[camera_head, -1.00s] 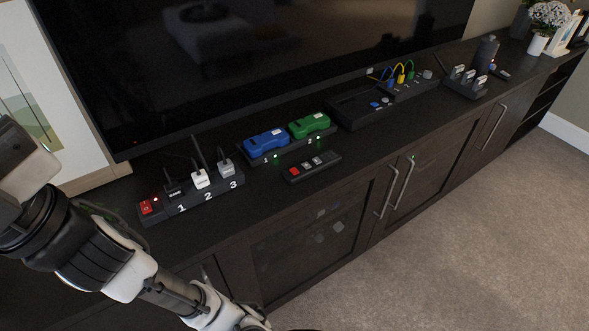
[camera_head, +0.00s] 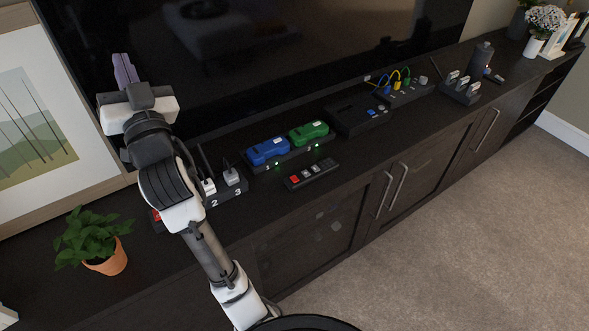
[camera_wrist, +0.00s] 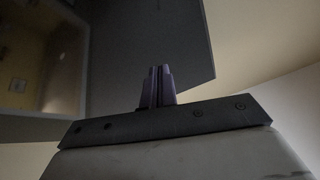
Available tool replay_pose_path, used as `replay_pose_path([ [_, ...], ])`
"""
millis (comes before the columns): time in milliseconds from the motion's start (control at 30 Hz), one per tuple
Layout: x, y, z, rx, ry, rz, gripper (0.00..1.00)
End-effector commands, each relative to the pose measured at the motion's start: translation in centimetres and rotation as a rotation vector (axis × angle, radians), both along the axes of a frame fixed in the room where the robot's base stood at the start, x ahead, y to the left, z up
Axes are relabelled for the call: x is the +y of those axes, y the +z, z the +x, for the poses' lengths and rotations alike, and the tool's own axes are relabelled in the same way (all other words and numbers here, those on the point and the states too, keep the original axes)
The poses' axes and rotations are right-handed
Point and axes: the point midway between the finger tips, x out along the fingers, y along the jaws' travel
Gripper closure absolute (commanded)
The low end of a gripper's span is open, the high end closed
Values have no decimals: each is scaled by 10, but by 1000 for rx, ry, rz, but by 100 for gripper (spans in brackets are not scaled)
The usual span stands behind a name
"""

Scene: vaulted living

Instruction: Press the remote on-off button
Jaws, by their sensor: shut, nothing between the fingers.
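The remote (camera_head: 311,174) is a small dark bar lying on the dark cabinet top, in front of the blue and green controllers. It has a red button (camera_head: 295,179) at its left end and several paler buttons along it. My gripper (camera_head: 121,57) is raised in front of the TV's left edge, up and to the left of the remote and well apart from it. Its purple fingers (camera_wrist: 157,86) are together and empty in the wrist view. The remote does not show in the wrist view.
My arm partly hides the power strip (camera_head: 233,192) with its plugs. Blue (camera_head: 268,151) and green (camera_head: 309,133) controllers sit on a dock behind the remote. A potted plant (camera_head: 105,263) stands at left. The TV (camera_head: 270,60) rises behind.

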Motion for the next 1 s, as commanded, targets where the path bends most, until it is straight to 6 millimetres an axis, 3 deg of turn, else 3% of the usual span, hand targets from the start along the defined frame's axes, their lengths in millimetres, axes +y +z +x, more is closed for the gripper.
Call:
replay_pose_path([
  [33, -8, -8, 21, 82, -32, -13, 100],
  [200, -44, -58, 79, 370, -148, -20, 100],
  [433, -114, -133, 128, 755, -348, 31, 100],
  [600, -175, -189, 139, 1024, -527, 107, 100],
  [800, -233, -237, 130, 1255, -717, 205, 100],
  [1000, -260, -259, 120, 1357, -815, 260, 100],
])
